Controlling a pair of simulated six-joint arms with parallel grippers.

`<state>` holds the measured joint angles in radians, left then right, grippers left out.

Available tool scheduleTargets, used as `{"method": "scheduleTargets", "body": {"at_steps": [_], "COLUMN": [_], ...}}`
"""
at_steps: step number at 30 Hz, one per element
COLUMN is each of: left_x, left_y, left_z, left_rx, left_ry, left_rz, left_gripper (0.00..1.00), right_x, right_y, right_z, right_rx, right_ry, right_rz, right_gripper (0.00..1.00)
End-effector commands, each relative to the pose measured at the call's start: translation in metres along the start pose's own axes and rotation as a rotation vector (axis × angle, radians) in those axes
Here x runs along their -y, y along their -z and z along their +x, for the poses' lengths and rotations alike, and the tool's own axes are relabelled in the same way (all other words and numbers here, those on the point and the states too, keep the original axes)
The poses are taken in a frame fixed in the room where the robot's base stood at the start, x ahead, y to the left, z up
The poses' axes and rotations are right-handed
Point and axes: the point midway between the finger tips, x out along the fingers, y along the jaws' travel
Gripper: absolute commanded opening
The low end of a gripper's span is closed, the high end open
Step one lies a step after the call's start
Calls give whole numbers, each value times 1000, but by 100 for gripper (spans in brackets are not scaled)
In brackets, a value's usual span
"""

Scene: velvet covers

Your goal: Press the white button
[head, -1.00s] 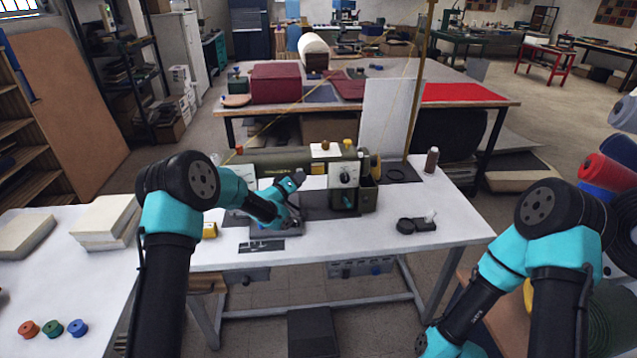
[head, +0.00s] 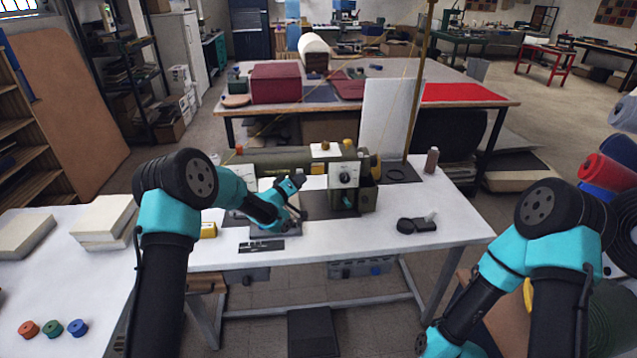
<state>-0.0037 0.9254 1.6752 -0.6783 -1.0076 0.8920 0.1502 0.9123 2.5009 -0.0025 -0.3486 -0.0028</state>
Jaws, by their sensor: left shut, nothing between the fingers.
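A dark block (head: 425,225) with a small pale piece (head: 431,215) on top stands at the right of the white sewing table (head: 460,225). That pale piece may be the white button; it is too small to be sure. My left gripper (head: 300,213) is shut and empty. It is low over the middle of the table, in front of the olive sewing machine (head: 290,160) and well left of the dark block.
A brown thread cone (head: 431,160) stands at the table's right back. A yellow item (head: 209,230) and a dark flat strip (head: 261,246) lie near the front left. Pale stacked blocks (head: 105,217) and coloured spools (head: 53,328) are on the left table.

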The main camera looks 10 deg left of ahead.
Motion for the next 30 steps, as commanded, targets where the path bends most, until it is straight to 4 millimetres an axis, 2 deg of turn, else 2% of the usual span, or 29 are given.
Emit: {"method": "scheduleTargets", "body": {"at_steps": [24,30], "left_x": [-29,-30], "left_y": [-29,-31], "left_z": [-40,-42], "left_rx": [0,0], "left_ry": [0,0], "left_rz": [-1,0], "left_gripper": [0,0], "right_x": [0,0], "right_y": [0,0], "right_z": [0,0], "right_rx": [0,0], "right_ry": [0,0], "right_rz": [0,0], "right_gripper": [43,43]}}
